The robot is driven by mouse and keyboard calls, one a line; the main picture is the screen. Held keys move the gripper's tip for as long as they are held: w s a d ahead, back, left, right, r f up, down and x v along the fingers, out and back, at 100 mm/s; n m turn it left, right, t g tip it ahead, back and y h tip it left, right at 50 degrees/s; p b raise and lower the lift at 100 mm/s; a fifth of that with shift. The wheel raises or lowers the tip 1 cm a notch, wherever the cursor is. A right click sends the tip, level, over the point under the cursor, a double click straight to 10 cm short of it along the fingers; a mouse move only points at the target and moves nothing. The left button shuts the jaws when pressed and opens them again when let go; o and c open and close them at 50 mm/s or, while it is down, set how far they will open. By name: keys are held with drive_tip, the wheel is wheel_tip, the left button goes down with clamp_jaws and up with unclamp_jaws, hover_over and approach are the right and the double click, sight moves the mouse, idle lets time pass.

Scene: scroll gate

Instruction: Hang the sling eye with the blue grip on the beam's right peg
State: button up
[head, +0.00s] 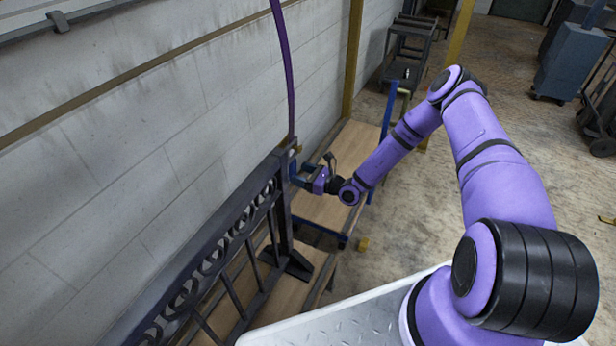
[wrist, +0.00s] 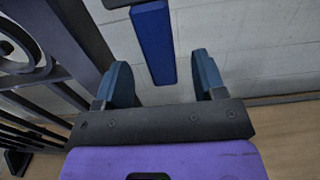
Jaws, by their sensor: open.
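A purple sling (head: 287,75) hangs from above the top of the head view down to the right end of a dark scroll gate (head: 262,165). A blue grip (wrist: 153,42) hangs in the wrist view, its lower end level with the gap between my fingers. My gripper (wrist: 163,80) is open, one finger on each side of that gap, with visible space to both. In the head view my gripper (head: 297,178) is at the gate's right end post, just below the sling's lower end. The sling eye and the beam's right peg cannot be made out clearly.
A block wall (head: 150,120) runs behind the gate. Wooden boards (head: 345,150) lie beside and behind my gripper, with a blue upright (head: 386,112) at their right. A dark cart (head: 408,50) stands at the back. The concrete floor (head: 520,100) to the right is largely clear.

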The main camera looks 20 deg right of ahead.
sight(295, 168)
drive_tip(key=shift+x, duration=1.65)
drive_tip(key=c, duration=1.1)
drive_tip(key=shift+r, duration=0.8)
drive_tip(key=shift+s+d, duration=0.1)
drive_tip(key=v, duration=0.6)
drive_tip(key=shift+s+d, duration=0.25)
drive_tip(key=shift+v, duration=2.55)
